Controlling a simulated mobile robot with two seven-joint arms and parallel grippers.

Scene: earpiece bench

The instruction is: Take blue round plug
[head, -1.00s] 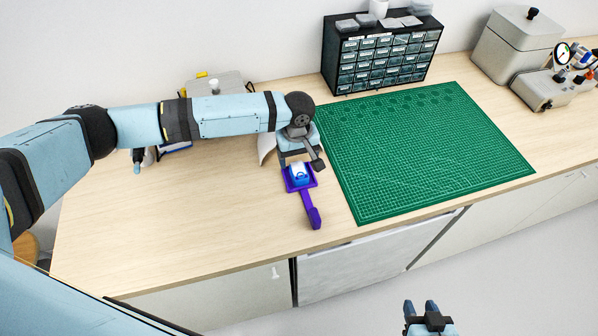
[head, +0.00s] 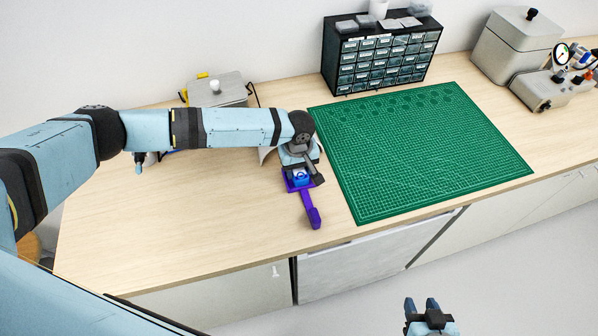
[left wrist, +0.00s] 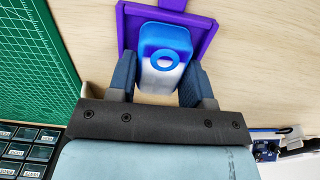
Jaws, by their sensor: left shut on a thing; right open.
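The blue round plug (left wrist: 163,42) shows in the left wrist view as a blue cap with a ring on top and a pale, whitish lower part. It sits at the purple holder (left wrist: 203,38), which has a long handle. In the head view the plug (head: 300,176) is partly covered by my left gripper (head: 299,173). My left gripper (left wrist: 158,82) has one finger on each side of the plug and is shut on it. The purple holder (head: 312,213) lies on the bench with its handle toward the front edge. My right gripper (head: 424,308) is open and empty, in front of the bench.
A green cutting mat (head: 425,150) lies to the right of the holder. A black drawer cabinet (head: 382,60) stands behind it. Grey equipment (head: 520,45) stands at the back right. The wooden bench (head: 190,220) is clear at the front left.

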